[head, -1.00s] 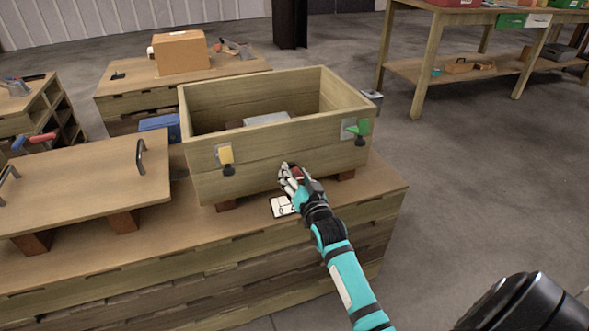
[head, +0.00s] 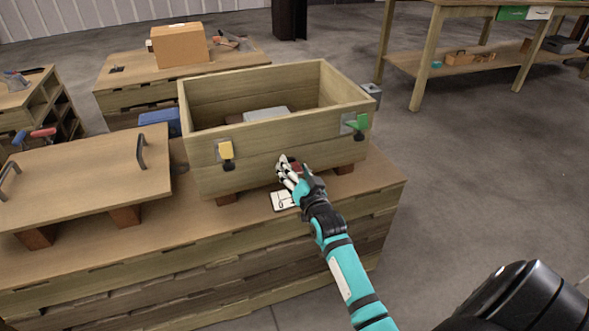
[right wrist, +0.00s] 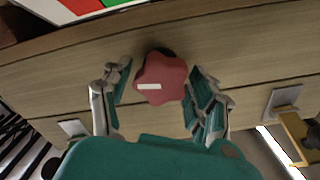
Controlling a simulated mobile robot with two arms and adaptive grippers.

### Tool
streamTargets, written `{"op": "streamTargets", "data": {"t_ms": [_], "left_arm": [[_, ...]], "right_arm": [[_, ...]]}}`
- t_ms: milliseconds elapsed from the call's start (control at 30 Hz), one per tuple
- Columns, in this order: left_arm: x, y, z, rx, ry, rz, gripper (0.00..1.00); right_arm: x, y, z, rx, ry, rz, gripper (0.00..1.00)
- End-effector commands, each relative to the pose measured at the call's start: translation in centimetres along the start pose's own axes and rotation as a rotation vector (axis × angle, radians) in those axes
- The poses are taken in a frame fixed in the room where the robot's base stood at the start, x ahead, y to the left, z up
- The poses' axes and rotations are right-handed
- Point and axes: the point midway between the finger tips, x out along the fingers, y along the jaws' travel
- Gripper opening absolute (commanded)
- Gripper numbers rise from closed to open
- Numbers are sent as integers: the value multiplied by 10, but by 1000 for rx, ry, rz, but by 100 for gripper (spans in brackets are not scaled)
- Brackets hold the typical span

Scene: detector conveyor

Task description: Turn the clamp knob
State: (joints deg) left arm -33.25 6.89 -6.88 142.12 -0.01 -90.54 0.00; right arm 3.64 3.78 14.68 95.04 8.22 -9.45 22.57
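The clamp knob is a red lobed knob with a white mark, on the front wall of a wooden box (head: 255,155). In the right wrist view the knob (right wrist: 162,78) sits between the two sides of my right gripper (right wrist: 160,88). The fingers are spread, with a gap visible on each side of the knob. In the head view my right gripper (head: 288,172) is at the lower middle of the box front and largely hides the knob. My left gripper is out of view.
The box has a yellow latch (head: 226,150) at left and a green latch (head: 358,123) at right. A white card (head: 283,200) lies on the bench below. A wooden lid with handles (head: 85,180) rests on blocks to the left. Open floor lies to the right.

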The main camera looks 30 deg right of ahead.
Motion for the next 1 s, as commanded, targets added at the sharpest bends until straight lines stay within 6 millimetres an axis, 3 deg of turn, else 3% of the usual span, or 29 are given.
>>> {"op": "streamTargets", "data": {"t_ms": [300,433,800,1000], "left_arm": [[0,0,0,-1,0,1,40],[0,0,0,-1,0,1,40],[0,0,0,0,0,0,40],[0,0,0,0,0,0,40]], "right_arm": [[-1,0,1,-1,-2,0,69],[-10,1,2,-1,-3,1,69],[-84,1,2,-1,-4,2,69],[-112,0,1,0,-2,1,69]]}}
